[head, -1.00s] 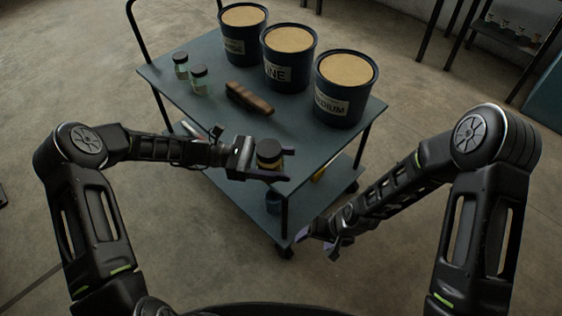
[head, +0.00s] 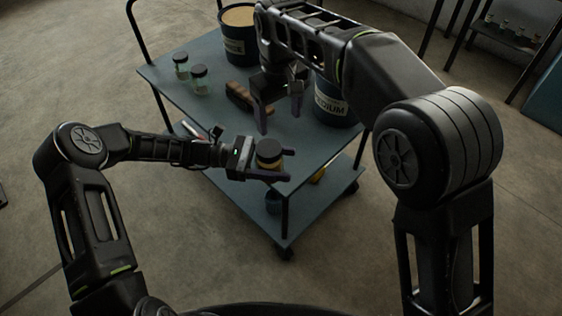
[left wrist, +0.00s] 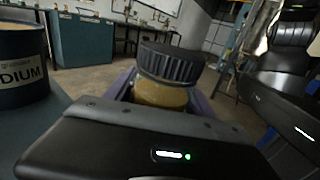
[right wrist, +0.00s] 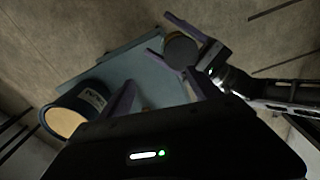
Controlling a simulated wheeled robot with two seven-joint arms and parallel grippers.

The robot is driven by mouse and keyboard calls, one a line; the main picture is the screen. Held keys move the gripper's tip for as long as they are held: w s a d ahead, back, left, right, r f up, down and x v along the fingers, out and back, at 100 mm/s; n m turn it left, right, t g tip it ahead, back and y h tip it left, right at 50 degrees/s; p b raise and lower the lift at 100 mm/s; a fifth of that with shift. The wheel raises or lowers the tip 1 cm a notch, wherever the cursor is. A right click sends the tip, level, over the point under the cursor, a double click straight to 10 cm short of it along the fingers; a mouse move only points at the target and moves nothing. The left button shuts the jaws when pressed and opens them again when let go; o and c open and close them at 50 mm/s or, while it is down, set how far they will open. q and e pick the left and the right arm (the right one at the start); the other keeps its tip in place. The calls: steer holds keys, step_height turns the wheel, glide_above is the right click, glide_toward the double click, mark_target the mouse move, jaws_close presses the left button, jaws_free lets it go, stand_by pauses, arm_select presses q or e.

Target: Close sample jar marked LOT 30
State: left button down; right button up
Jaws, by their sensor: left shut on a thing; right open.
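A sample jar (head: 269,160) with a dark ribbed lid and yellowish contents is held upright in my left gripper (head: 286,166), in front of the cart's near edge. In the left wrist view the lid (left wrist: 171,64) sits on top of the jar body (left wrist: 160,96); I cannot tell how tightly. No lot marking is readable on it. My right gripper (head: 279,121) is open and empty, pointing down above the cart, behind and above the jar. In the right wrist view the jar lid (right wrist: 181,51) shows beyond the open fingers (right wrist: 160,90).
The cart top (head: 183,100) carries two greenish jars with dark lids (head: 199,80), a brown block (head: 239,96) and dark buckets of tan material (head: 238,45), partly hidden by my right arm. A lower shelf (head: 270,222) is below. A rack (head: 510,35) stands at the back right.

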mark_target(269, 147)
steer(key=s+a+r+n, duration=0.2)
steer(key=s, duration=0.1)
steer(key=shift+s+a+r+g, duration=0.15)
steer(key=shift+s+g, duration=0.1)
steer(key=shift+g, duration=0.15)
steer(key=shift+f, duration=4.1)
steer(key=shift+c, duration=0.5)
steer(key=c, duration=1.4)
steer(key=o, duration=1.6)
steer(key=shift+o, duration=0.2)
